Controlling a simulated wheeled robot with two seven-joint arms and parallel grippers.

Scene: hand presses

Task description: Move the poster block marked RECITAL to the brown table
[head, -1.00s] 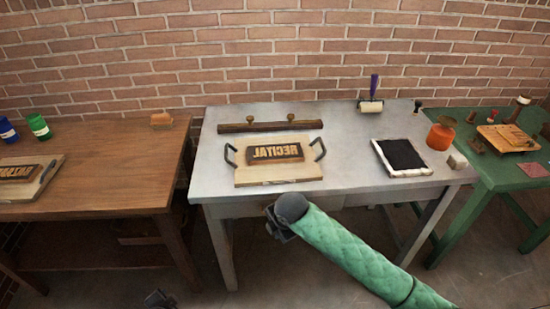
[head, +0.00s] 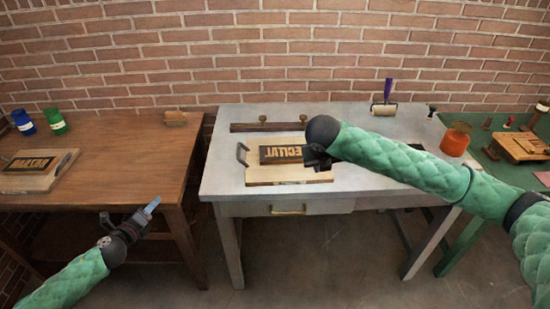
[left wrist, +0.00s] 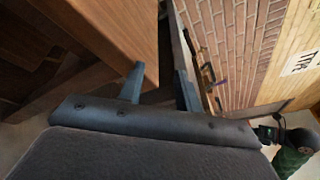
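The RECITAL poster block (head: 281,155) is a dark block with raised mirrored letters on a pale wooden board (head: 262,176). It lies on the grey table (head: 225,180). Its left black handle (head: 242,155) shows; its right handle is hidden behind my right gripper (head: 316,159). That gripper is at the board's right edge; its fingers are too small and covered to read. My left gripper (head: 147,212) is in front of the brown table (head: 120,150), apart from the block. In the left wrist view its two fingers (left wrist: 161,88) stand apart with nothing between them.
Another dark lettered block (head: 28,164) on a board lies on the brown table's left, with blue (head: 23,122) and green (head: 55,121) jars behind.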

